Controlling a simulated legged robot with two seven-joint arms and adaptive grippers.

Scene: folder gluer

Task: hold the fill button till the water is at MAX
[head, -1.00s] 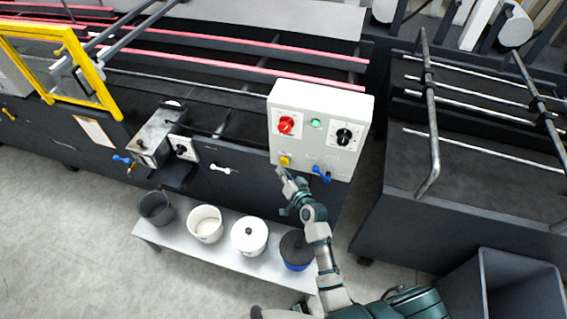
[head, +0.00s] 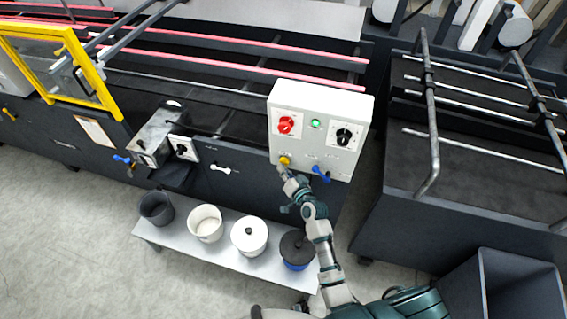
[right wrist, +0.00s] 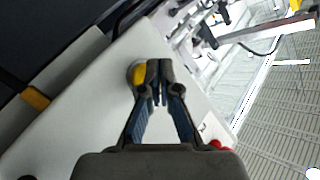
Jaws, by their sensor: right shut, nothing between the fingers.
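A white control box (head: 320,112) on the machine carries a red knob (head: 286,125), a green light (head: 316,124), a black dial (head: 344,137), a yellow button (head: 285,161) and a blue lever (head: 321,173). My right gripper (head: 283,172) is shut and empty, its tips at the yellow button's lower edge. In the right wrist view the gripper (right wrist: 158,75) has its fingertips right beside the yellow button (right wrist: 138,75) and partly over it. I cannot tell whether the button is pressed. No water gauge or MAX mark is readable. My left gripper is not in view.
A low bench (head: 160,236) below holds a dark bucket (head: 156,207), a white bucket (head: 205,222), a white lidded pot (head: 249,235) and a dark-lidded blue pot (head: 297,249). A metal unit (head: 157,134) with a blue valve stands left. A grey bin (head: 520,285) is lower right.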

